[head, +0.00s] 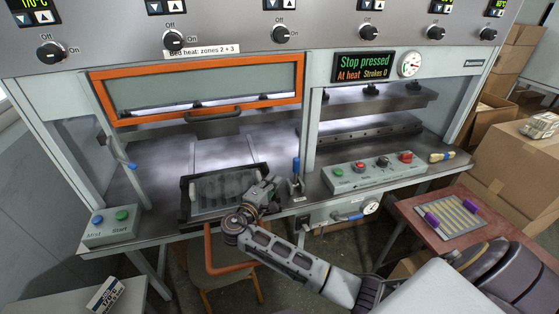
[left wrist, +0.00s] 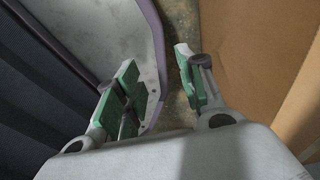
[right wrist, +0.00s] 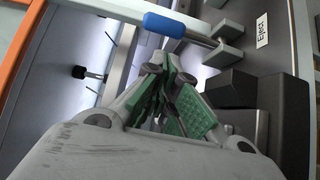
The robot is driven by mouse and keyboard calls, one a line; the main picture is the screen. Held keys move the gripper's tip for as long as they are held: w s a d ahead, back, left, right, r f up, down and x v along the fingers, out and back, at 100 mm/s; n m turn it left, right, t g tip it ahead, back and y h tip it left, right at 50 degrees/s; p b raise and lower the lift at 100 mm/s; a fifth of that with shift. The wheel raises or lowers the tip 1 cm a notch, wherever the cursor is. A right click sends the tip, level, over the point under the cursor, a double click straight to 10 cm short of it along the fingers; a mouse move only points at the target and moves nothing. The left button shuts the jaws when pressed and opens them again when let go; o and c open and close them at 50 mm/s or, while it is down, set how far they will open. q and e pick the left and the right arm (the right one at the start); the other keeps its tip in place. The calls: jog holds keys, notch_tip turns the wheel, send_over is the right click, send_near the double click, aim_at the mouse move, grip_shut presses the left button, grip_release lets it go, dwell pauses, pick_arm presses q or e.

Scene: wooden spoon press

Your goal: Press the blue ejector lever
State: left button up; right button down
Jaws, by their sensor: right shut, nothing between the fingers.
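The ejector lever (head: 296,170), with a blue handle on a metal rod, stands upright at the bench's front edge, between the two press bays. In the right wrist view the blue lever handle (right wrist: 165,25) lies just beyond my fingertips, beside an "Eject" label (right wrist: 262,30). My right gripper (head: 268,186) is just left of the lever, over the right end of a dark tray. Its green-padded fingers (right wrist: 165,66) are shut and empty, with a small gap to the handle. My left gripper (left wrist: 158,75) is open and empty, seen only in its wrist view.
The dark ribbed tray (head: 182,212) lies at the bench front. A control box with buttons (head: 372,172) stands right of the lever. Other blue handles are on the left post (head: 127,165) and under the bench (head: 348,217). An orange-framed guard (head: 112,122) hangs above.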

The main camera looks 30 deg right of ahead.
aim_at(296, 173)
jog(key=shift+w+r, duration=0.15)
jog(key=shift+w, duration=0.1)
jog(key=shift+w+d+r, duration=0.1)
jog(key=shift+w+d, duration=0.3)
jog(key=shift+d, duration=0.2)
pick_arm(q)
jog(key=shift+s+d+r+p, duration=0.1)
jog(key=shift+r+p, duration=0.35)
jog(key=shift+s+d+r+p, duration=0.1)
jog(key=shift+r+p, duration=0.3)
jog(key=shift+p, duration=0.05)
pick_arm(e)
jog(key=x, duration=0.8)
jog(key=shift+d, duration=0.3)
